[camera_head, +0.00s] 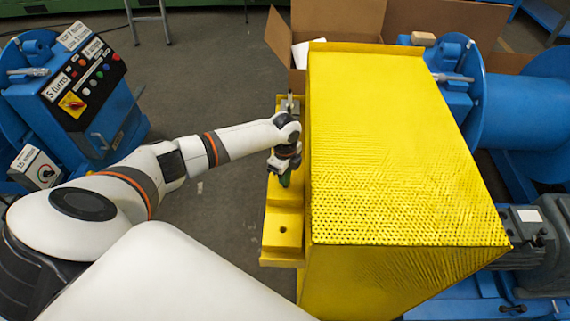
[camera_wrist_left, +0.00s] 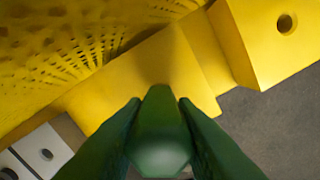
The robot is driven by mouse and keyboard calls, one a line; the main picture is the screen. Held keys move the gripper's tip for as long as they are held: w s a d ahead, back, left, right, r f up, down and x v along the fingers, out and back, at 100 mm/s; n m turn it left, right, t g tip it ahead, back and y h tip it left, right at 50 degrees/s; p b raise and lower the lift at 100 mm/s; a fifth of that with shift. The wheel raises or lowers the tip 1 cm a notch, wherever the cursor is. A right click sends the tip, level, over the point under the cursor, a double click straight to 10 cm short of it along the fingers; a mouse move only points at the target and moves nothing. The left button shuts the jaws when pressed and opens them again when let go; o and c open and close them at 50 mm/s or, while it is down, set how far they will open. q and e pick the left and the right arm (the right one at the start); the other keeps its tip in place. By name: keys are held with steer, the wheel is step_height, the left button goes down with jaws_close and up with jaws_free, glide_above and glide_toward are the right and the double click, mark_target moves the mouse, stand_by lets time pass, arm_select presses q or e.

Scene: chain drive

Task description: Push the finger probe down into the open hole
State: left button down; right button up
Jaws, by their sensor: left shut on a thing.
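My left gripper (camera_head: 284,176) is above the yellow stepped bracket beside the big yellow guard. In the left wrist view its two dark green fingers (camera_wrist_left: 160,108) are shut on the green finger probe (camera_wrist_left: 160,135), which sits between them. The probe's far end is hidden from the head view by the gripper. The open hole (camera_head: 283,229) is a small dark round hole in the yellow block nearer to me; it also shows at the top right of the left wrist view (camera_wrist_left: 286,23). The probe is apart from this hole. My right gripper is not in view.
The perforated yellow guard (camera_head: 400,150) stands close on the right of the gripper. A grey metal block (camera_wrist_left: 45,150) with a hole lies at the bracket's other end. A blue control panel (camera_head: 85,80) stands left, and a cardboard box (camera_head: 420,18) behind. Grey floor is clear left of the bracket.

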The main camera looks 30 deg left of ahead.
arm_select(q)
steer(key=shift+f, duration=0.45)
steer(key=c, duration=1.1)
jaws_free()
steer(key=shift+r, duration=0.15)
step_height(320, 180, up, 12)
steer(key=shift+f+b, duration=0.1)
steer(key=shift+b, duration=0.35)
